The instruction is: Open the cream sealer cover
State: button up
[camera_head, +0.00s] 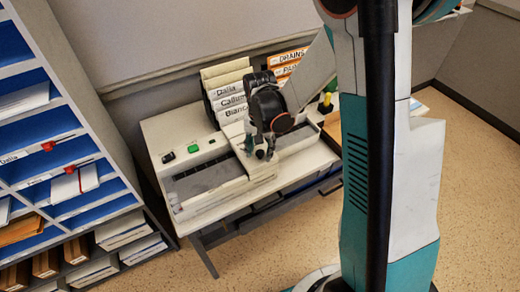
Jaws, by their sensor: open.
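The cream sealer (160,127) stands against the wall on a dark-framed stand. A black button and a green button sit on its top at the left. A long cream cover (207,197) lies along its front beside a dark grey strip; it looks lowered, but its exact state is hard to tell. My gripper (262,153) is open and points down over the middle of the sealer, close to the cover. My gripper and arm hide part of the sealer, and I cannot tell whether the fingers touch the cover.
Labelled folders (228,88) stand behind the sealer, with orange ones (287,60) to the right. A shelf unit (95,125) with blue compartments rises at the left. A dark rail or drawer (300,197) sits below the sealer's front. The speckled floor (265,255) in front is clear.

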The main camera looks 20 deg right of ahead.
grip_shut()
jog(key=shift+r, duration=0.2)
